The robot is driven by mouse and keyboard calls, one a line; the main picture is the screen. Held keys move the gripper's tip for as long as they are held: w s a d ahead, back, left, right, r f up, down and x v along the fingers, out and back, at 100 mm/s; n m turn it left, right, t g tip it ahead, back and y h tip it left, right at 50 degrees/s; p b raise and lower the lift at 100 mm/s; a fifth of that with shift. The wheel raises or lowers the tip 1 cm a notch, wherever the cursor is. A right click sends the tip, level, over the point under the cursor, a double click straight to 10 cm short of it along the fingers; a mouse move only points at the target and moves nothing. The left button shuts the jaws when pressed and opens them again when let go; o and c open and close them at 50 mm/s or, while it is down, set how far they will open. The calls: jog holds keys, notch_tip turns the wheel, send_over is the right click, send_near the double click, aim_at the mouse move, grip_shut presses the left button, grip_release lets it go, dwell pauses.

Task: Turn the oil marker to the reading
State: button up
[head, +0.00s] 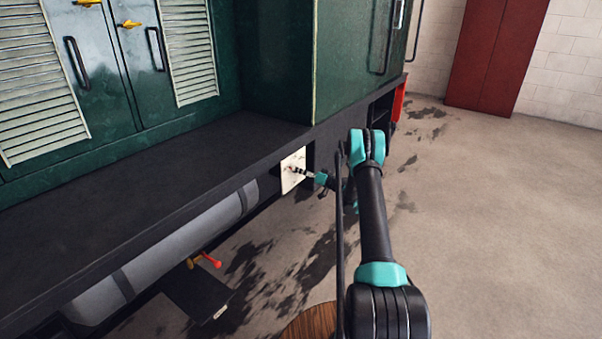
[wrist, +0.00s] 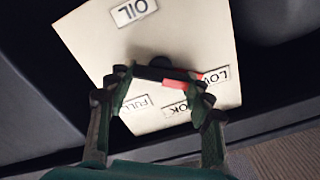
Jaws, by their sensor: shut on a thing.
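The oil plate (wrist: 95,45) is cream, with the labels OIL, LOW, OK and FULL. In the head view the plate (head: 291,161) is fixed on the side of the tram under the ledge. The oil marker (wrist: 182,78) is a dark bar with a red end on a black pivot. Its red end points toward LOW. My gripper (wrist: 160,80) has its fingers at the two ends of the marker and is shut on it. In the head view my gripper (head: 307,172) is at the plate, small and partly hidden. The FULL and OK labels are partly covered.
A dark ledge (head: 170,170) runs above the plate, below green cabinets (head: 100,75). A grey tank (head: 165,245) and a red-handled valve (head: 210,261) are left of the plate. A round wooden top (head: 312,325) stands near the bottom. The floor at right is open.

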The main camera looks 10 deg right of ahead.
jog(key=m, duration=1)
jog(key=shift+d+f+m, duration=0.15)
jog(key=shift+m, duration=0.15)
dwell(0.5)
jog(key=o, duration=1.1)
jog(key=shift+o, duration=0.2)
jog(key=v, duration=1.2)
